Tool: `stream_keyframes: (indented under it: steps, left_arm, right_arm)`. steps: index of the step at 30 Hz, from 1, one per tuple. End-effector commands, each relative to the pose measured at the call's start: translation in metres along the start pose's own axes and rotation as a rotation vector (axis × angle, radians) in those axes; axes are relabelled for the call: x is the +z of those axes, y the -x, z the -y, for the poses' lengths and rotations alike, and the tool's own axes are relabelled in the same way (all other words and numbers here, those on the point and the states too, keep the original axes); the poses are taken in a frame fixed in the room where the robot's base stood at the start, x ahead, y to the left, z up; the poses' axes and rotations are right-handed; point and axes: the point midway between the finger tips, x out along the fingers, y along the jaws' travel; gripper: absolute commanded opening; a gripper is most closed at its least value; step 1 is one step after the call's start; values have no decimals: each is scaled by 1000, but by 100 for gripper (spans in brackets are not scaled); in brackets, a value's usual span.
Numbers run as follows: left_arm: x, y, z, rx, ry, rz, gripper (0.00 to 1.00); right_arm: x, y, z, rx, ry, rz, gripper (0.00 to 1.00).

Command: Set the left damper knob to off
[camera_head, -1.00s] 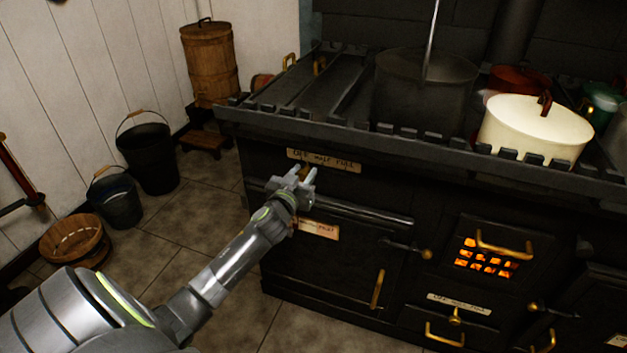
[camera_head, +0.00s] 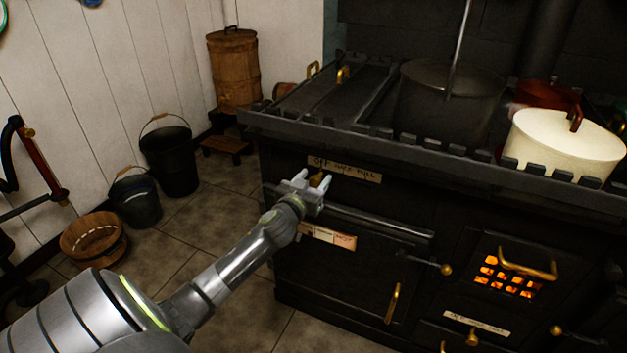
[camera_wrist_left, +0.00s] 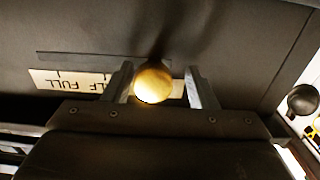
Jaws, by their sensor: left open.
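The left damper knob (camera_head: 318,181) is a small brass ball on the stove front, by the left end of its "OFF HALF FULL" label (camera_head: 352,171). My left gripper (camera_head: 312,185) is at the knob, fingers pointing to the stove. In the left wrist view the brass knob (camera_wrist_left: 153,83) sits between the two spread fingers, with a gap on the right side. The label (camera_wrist_left: 70,81) shows upside down there, and the knob and fingers hide its OFF end. A dark slot (camera_wrist_left: 85,58) runs to the left of the knob. My right gripper is out of view.
A steel rail (camera_head: 385,221) and an oven door (camera_head: 340,275) with a brass handle lie below the knob. A cream pot (camera_head: 560,150) and a dark pot (camera_head: 445,100) stand on the stove top.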

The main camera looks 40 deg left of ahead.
Motion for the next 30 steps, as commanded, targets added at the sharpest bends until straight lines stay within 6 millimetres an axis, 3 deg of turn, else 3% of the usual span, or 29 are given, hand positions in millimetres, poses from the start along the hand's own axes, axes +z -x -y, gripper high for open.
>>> stream_keyframes:
  steps: [8, 30]
  left_arm:
    - [1, 14, 0, 2, 0, 0, 52]
    - [2, 156, 2, -1, 0, 2, 52]
  right_arm:
    - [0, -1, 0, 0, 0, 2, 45]
    - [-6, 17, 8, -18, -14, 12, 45]
